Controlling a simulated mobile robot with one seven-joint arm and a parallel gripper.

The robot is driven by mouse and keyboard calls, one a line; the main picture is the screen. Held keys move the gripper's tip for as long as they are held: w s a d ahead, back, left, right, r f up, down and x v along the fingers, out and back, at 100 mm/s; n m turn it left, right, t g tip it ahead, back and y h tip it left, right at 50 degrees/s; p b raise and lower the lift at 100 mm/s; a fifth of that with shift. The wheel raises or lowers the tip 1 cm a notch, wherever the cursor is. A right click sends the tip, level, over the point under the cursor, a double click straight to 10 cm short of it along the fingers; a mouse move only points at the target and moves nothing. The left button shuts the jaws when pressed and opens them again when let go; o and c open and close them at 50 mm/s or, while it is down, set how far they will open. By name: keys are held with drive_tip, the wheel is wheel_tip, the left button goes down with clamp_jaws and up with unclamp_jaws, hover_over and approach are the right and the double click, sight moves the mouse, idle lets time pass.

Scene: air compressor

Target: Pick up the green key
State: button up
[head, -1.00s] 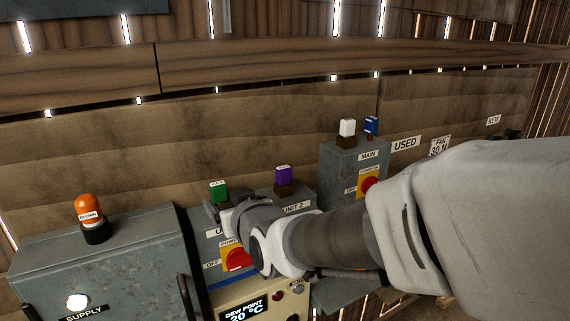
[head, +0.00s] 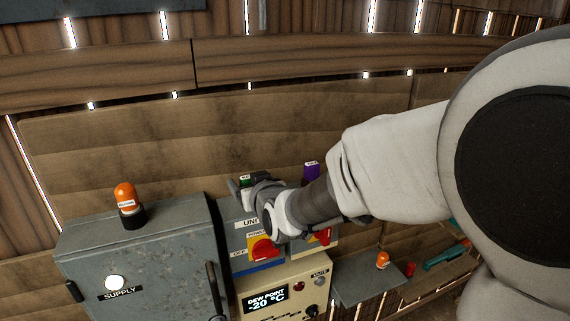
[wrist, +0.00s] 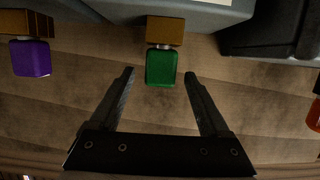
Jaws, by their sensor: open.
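The green key (wrist: 161,68) stands in a brass-coloured holder (wrist: 165,31) on top of a grey unit box. In the wrist view it lies between the tips of my open gripper (wrist: 159,75), with a gap on both sides. I see no contact with the fingers. In the head view, my gripper (head: 240,188) is at the top of the unit box, and only a small part of the green key (head: 246,180) shows behind it. How deep the key sits between the fingers is hard to tell.
A purple key (wrist: 31,58) stands in its own holder beside the green one; it also shows in the head view (head: 311,170). An orange beacon (head: 126,198) tops the grey supply cabinet (head: 140,260) at left. A wooden wall stands behind.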

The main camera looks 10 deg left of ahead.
clamp_jaws()
idle(0.4)
drive_tip(key=shift+r, duration=0.15)
